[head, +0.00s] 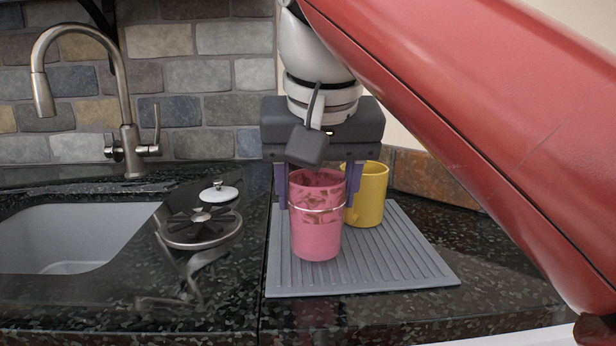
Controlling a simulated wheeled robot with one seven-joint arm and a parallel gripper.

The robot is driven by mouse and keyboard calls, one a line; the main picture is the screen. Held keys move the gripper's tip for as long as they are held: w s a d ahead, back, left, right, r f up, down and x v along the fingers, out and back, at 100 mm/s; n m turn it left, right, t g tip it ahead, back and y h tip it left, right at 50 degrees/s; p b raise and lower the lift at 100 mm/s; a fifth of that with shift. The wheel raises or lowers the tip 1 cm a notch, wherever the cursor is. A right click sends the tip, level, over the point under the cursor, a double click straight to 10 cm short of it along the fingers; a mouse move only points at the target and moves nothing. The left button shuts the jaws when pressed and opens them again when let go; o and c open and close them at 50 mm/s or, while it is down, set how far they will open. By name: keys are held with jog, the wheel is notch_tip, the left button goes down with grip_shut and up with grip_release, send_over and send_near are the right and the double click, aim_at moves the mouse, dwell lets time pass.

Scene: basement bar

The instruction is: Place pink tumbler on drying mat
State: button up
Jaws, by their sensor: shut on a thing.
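The pink tumbler (316,232) is upright over the left part of the grey ribbed drying mat (420,268). Its lower end appears at the mat's surface, but I cannot tell whether it touches. My gripper (318,195) points down from above, with one finger on each side of the tumbler's upper part, shut on it. A yellow mug (369,196) stands on the mat just behind and to the right of the tumbler, partly hidden by it and by my gripper.
A sink (75,238) with a tall metal faucet (126,110) is at the left. A dark metal rack-like item and a white lid (219,193) lie between sink and mat. A stone wall stands behind. The mat's front right is bare.

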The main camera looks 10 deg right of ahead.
jog(key=shift+f+b, duration=0.5)
jog(key=shift+f, duration=0.2)
dwell(0.4)
jog(key=o, duration=1.2)
